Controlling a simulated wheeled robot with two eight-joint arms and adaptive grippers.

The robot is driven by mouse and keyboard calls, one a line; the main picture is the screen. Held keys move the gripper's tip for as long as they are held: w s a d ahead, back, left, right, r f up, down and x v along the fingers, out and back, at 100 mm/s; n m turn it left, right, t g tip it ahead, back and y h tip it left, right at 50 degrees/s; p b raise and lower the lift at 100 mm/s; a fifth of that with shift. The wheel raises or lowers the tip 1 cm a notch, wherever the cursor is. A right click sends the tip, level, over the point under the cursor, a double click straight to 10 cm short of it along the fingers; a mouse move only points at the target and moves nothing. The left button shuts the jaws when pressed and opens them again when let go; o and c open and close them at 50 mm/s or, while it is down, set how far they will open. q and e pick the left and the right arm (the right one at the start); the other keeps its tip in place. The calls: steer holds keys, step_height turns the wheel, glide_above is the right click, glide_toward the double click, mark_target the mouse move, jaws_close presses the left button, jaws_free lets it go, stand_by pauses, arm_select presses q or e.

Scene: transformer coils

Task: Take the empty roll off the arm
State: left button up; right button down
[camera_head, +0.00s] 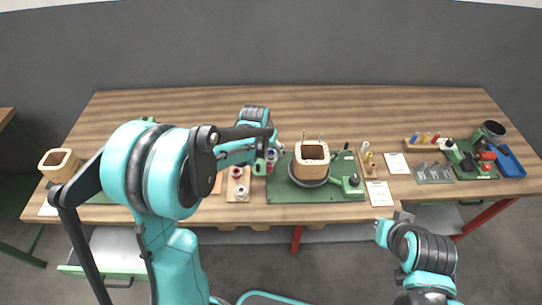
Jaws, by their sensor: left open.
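My left arm reaches over the bench from the left, and my left gripper (279,147) is small in the picture, open, just left of the coil former.
A square wooden coil former (312,152) stands on a turntable on a green base (283,189). Another former (59,160) is at the far left. Spools (239,191) stand on a wooden board. Tools and a blue bin (510,162) are at the right. The bench's back is clear.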

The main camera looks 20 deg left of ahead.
mark_target(271, 154)
arm_select(q)
steer(key=b+x, duration=0.1)
steer(key=x, duration=0.3)
steer(key=shift+s, duration=0.1)
steer(key=c, duration=1)
steer(key=shift+r, duration=0.1)
